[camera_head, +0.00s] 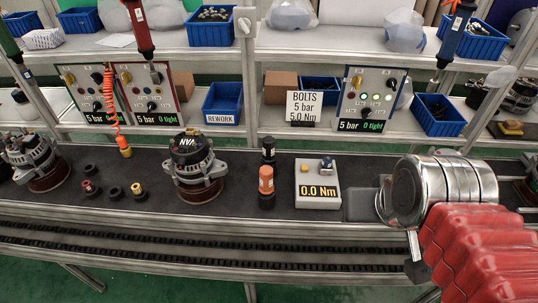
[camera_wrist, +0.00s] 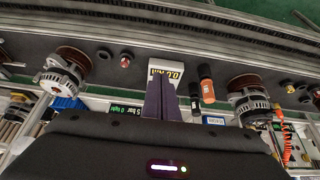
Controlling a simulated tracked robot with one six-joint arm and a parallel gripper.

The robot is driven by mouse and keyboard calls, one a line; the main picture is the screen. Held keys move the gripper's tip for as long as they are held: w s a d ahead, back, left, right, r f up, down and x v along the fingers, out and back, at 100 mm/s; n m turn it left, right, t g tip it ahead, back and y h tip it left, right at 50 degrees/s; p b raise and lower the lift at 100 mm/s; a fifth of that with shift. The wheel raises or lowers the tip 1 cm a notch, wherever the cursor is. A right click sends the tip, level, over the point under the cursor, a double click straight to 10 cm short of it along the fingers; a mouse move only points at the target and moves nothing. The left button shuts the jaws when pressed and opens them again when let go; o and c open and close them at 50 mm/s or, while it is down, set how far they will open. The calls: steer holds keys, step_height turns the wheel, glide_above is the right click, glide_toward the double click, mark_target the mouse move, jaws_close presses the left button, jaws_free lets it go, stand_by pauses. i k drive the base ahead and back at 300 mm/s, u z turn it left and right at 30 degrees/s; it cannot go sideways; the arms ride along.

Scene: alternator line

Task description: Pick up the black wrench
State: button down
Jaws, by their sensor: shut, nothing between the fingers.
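The black wrench (camera_head: 268,151) looks like a dark upright tool, standing just behind an orange tool (camera_head: 266,181) on the dark bench. The orange one hides its lower part. In the wrist view the black wrench (camera_wrist: 195,103) shows right of my fingers, beside the orange tool (camera_wrist: 206,84). My gripper (camera_wrist: 162,85) is shut and empty, apart from the black wrench. Its fingers point towards the white torque tester (camera_wrist: 172,66). In the head view my silver and red arm is at the right, and the fingertips are not clear.
The torque tester (camera_head: 318,184), reading 0.0 Nm, stands right of the tools. An alternator (camera_head: 194,168) marked NVA stands left of them. Small rings and sockets lie farther left. A blue REWORK bin (camera_head: 222,103) and a BOLTS sign (camera_head: 303,107) stand behind. A conveyor track (camera_head: 200,251) runs along the front.

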mark_target(268, 157)
steer(key=u, duration=0.55)
steer(key=k, duration=1.35)
steer(key=u, duration=0.75)
steer(key=i, duration=1.1)
steer(key=z, duration=0.4)
steer(key=i, duration=0.75)
steer(key=z, duration=0.05)
